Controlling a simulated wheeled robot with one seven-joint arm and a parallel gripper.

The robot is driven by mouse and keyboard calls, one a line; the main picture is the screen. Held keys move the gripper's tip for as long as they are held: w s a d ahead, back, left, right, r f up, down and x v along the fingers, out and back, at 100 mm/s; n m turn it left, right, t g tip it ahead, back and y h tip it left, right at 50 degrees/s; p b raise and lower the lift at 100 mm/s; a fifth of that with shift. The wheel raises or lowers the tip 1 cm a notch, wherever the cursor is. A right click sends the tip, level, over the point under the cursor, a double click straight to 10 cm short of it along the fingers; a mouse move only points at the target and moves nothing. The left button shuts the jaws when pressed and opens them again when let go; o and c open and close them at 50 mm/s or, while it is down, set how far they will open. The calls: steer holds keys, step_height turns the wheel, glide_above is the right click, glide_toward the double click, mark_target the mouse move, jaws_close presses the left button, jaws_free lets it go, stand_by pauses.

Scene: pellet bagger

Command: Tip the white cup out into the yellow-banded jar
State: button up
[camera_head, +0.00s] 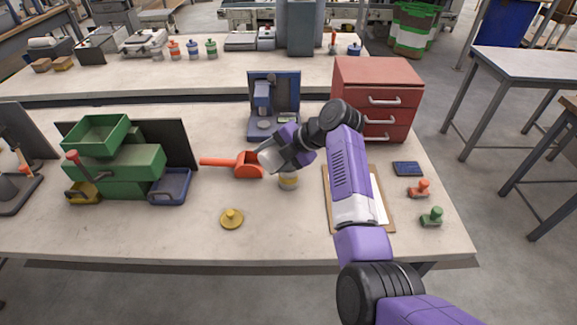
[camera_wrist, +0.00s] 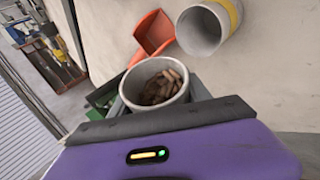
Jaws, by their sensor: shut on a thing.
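The white cup (camera_head: 270,157) is in my gripper (camera_head: 280,155), which is shut on it above the table. In the wrist view the cup (camera_wrist: 150,66) holds brown pellets, and its mouth faces the camera. In the head view it looks tilted, mouth to the left. The yellow-banded jar (camera_head: 289,182) stands on the table just below and slightly right of the cup, apart from it. In the wrist view the jar (camera_wrist: 202,30) is open, with a grey inside and no pellets visible. A yellow knobbed lid (camera_head: 231,218) lies on the table in front.
An orange scoop (camera_head: 248,166) lies left of the jar. A blue machine (camera_head: 262,97) and a red drawer cabinet (camera_head: 376,80) stand behind. A clipboard (camera_head: 333,205) lies under my arm, with stamps to its right. The front of the table is mostly clear.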

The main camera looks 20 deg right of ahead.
steer(key=shift+w+d+f+m+g+y+b, duration=0.15)
steer(key=shift+f+m+g+y+b, duration=0.5)
steer(key=shift+b, duration=1.95)
steer(key=shift+w+d+r+m+g+y+b, duration=0.15)
steer(key=shift+r+m+y+b, duration=0.15)
steer(key=shift+y+b, duration=0.8)
steer(key=shift+d+r+m+y+b, duration=0.15)
steer(key=shift+m+y+b, duration=0.3)
steer(key=shift+b, duration=1.15)
steer(key=shift+w+d+r+m+g+y+b, duration=0.15)
steer(key=shift+r+m+y+b, duration=0.15)
steer(key=shift+y+b, duration=0.8)
